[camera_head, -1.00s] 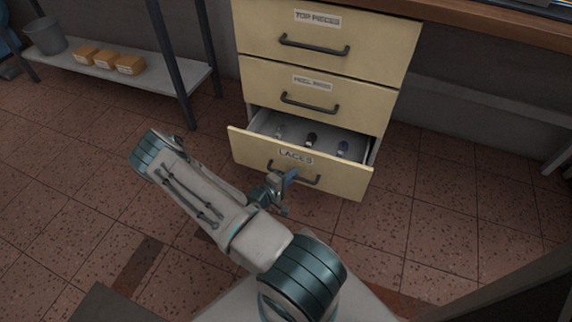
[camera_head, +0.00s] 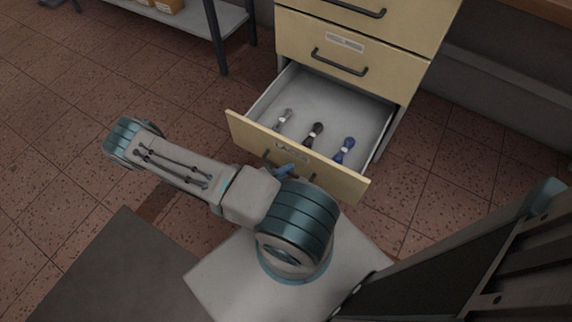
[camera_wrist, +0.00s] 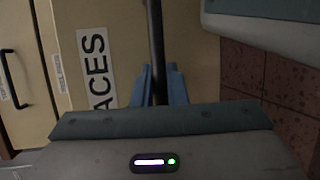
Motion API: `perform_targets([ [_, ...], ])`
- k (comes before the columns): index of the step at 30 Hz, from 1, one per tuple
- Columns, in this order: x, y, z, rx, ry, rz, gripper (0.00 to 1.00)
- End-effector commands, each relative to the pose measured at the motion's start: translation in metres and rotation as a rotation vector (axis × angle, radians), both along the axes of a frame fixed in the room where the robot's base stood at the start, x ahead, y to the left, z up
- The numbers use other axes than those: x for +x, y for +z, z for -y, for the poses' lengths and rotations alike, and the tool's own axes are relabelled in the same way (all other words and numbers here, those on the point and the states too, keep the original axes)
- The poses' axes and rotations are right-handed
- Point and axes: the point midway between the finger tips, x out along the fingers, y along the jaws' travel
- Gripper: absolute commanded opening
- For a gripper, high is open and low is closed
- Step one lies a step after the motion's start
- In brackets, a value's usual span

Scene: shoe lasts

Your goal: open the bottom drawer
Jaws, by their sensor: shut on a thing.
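The bottom drawer (camera_head: 335,178), labelled LACES, is pulled well out of the cream cabinet. Its grey interior shows bundles of laces: a white one (camera_head: 283,121), a black one (camera_head: 314,134) and a blue one (camera_head: 344,150). My gripper (camera_wrist: 158,84) is shut on the dark bar handle (camera_wrist: 156,45) of this drawer in the wrist view, beside the LACES label (camera_wrist: 95,72). In the head view my arm hides most of the gripper, with only a blue fingertip (camera_head: 286,170) showing at the drawer front.
The middle drawer (camera_head: 345,58) and the top drawer (camera_head: 385,15) are closed. A low shelf (camera_head: 195,20) with small orange boxes (camera_head: 168,5) stands at the back left. Tiled floor (camera_head: 75,130) is clear to the left of the cabinet.

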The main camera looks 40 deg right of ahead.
Motion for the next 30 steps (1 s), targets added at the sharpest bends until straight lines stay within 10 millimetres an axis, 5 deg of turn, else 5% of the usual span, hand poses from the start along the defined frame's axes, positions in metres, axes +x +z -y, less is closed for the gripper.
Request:
perform_targets([
  [11,-0.003,0.0,0.0,0.001,-0.008,-0.002,0.0],
  [12,-0.003,0.0,0.0,0.0,-0.008,-0.002,0.22],
  [22,0.0,0.0,-0.003,0.001,-0.001,0.0,0.22],
  [30,0.005,0.01,-0.045,0.004,0.002,0.002,0.22],
])
